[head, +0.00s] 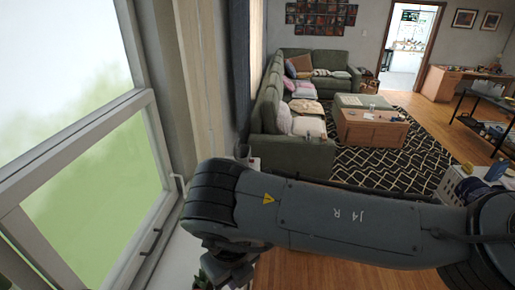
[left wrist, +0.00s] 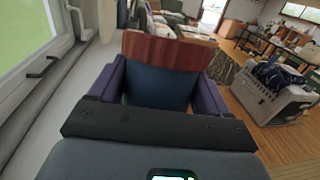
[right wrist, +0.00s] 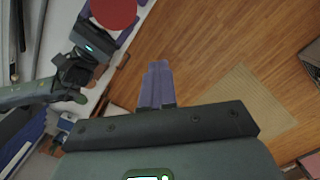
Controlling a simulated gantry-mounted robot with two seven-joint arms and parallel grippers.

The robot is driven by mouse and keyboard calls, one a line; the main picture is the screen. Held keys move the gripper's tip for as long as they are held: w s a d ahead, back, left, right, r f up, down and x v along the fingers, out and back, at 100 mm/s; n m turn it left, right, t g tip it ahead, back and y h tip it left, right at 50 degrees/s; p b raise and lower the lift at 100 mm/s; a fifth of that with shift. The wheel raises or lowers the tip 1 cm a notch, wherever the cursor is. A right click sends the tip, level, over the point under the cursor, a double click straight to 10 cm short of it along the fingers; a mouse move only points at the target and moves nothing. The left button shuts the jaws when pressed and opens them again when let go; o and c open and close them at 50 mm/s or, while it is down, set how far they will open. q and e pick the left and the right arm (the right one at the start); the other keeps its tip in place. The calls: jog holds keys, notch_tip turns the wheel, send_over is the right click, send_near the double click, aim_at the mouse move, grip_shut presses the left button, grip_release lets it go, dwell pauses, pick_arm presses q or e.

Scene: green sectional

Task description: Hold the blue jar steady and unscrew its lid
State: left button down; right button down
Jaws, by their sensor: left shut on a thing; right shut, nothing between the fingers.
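The blue jar (left wrist: 158,88) stands between the two purple fingers of my left gripper (left wrist: 160,82), which is shut on it. Its reddish-brown lid (left wrist: 168,50) sits on top of the jar in the left wrist view. The round red lid also shows from above at the top of the right wrist view (right wrist: 113,11), over my left gripper. My right gripper (right wrist: 157,72) is shut and empty, its purple fingers together, apart from the lid and to its lower right. In the head view my right arm hides the jar, the lid and my left gripper.
A window (head: 85,165) with a sill is at the left. A green sectional (head: 285,95), a wooden coffee table (head: 372,130) and a patterned rug (head: 400,160) lie farther off. A white crate (left wrist: 275,98) stands at the right. Wooden floor is open below my right gripper.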

pick_arm(q)
jog(key=a+f+n+y, duration=0.2)
jog(key=a+f+y, duration=0.1)
jog(key=a+y, duration=0.1)
jog(key=shift+s+a+f+n+t, duration=0.2)
jog(key=shift+a+n+t, duration=0.15)
jog(key=shift+a, duration=0.3)
